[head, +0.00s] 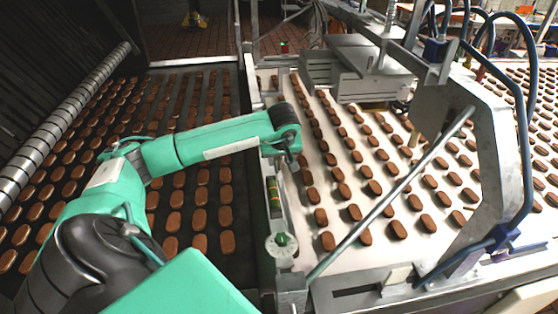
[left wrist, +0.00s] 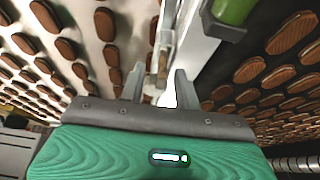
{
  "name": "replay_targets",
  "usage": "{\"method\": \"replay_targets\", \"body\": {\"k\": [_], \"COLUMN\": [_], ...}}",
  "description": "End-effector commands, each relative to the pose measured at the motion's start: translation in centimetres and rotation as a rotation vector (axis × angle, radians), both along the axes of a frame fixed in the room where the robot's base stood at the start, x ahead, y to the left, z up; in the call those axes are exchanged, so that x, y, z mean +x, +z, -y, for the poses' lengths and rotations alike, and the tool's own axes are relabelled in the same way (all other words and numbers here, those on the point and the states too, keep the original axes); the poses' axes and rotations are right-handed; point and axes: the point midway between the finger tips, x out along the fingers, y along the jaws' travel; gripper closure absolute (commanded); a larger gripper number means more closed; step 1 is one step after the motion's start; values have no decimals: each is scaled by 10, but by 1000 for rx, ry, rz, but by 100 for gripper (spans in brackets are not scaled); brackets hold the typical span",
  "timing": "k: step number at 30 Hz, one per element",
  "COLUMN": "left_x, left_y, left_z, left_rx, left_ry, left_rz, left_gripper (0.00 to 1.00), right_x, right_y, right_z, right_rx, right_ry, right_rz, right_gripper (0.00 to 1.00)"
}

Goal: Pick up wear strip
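My left gripper (head: 292,160) points down over the metal rail (head: 254,95) between the two conveyor belts. In the left wrist view my left gripper (left wrist: 160,88) has its two fingers apart. A narrow pale strip (left wrist: 163,58) with a brownish part lies in line with the gap between the fingers, beyond the tips. It may be the wear strip, but I cannot tell for sure. No contact with the fingers is clear. In the head view the arm and gripper hide part of the rail. My right gripper is not in view.
A green gauge (head: 274,198) and a round green-centred knob (head: 281,244) sit on the rail near the gripper. Rows of brown biscuits cover the dark left belt (head: 240,262) and the white right belt (head: 300,262). A slanted metal rod (head: 390,195) and a metal frame (head: 490,140) stand at right.

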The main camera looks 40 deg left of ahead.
Motion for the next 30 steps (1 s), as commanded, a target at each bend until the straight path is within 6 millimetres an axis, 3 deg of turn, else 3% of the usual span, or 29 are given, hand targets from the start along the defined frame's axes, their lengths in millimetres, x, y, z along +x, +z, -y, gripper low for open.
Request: {"method": "replay_targets", "body": {"k": [3, 9, 23, 30], "left_x": [0, 0, 0, 0], "left_y": [0, 0, 4, 30], "left_z": [0, 0, 0, 0], "left_rx": [0, 0, 1, 2], "left_ry": [0, 0, 0, 0], "left_rz": [0, 0, 1, 4], "left_gripper": [67, 100, 100, 100], "right_x": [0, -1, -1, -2], "right_y": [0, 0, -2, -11], "right_z": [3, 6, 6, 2], "right_rx": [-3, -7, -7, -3], "right_ry": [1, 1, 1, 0], "right_rz": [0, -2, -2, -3], "right_gripper": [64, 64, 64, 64]}}
